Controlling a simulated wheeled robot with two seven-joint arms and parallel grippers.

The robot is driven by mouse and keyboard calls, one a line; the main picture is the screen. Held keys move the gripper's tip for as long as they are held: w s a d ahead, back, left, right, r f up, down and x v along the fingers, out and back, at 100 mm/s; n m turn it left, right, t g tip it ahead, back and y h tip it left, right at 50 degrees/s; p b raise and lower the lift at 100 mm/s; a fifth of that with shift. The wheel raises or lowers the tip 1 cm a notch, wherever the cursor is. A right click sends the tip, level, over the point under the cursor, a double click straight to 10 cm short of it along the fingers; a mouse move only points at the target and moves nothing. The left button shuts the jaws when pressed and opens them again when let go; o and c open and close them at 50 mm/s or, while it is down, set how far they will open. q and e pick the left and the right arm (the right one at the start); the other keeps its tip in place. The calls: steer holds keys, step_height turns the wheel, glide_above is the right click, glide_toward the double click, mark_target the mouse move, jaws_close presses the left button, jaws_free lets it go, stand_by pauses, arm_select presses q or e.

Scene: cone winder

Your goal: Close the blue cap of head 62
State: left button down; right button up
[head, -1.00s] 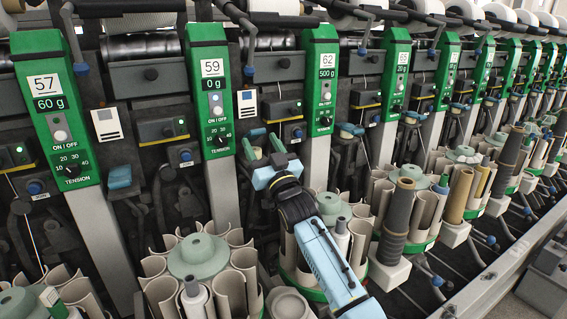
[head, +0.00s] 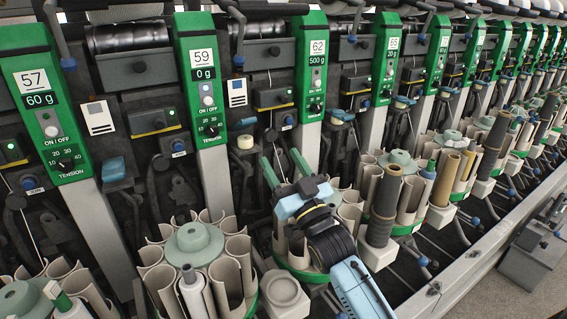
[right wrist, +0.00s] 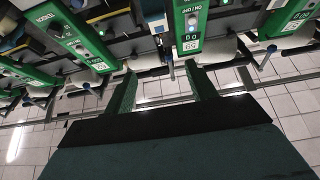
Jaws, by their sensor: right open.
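The head 62 panel (head: 312,70) is green and reads 500 g. Left of it, low between panels 59 and 62, is a small blue cap (head: 243,123), with a cream round part (head: 245,142) just below it. I cannot tell how far the cap is closed. My right gripper (head: 282,156) is open and empty, below and right of this cap and apart from it. Its two green fingers point up toward the machine. The right wrist view shows the spread fingers (right wrist: 162,88) with nothing between them. My left gripper is not in view.
Another blue cap (head: 342,115) is right of panel 62, and one (head: 114,170) is right of panel 57. Bobbin magazines (head: 195,245) with upright cream tubes stand below. A dark tall cone (head: 383,205) stands right of my right arm.

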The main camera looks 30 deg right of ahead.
steer(key=shift+c, duration=0.2)
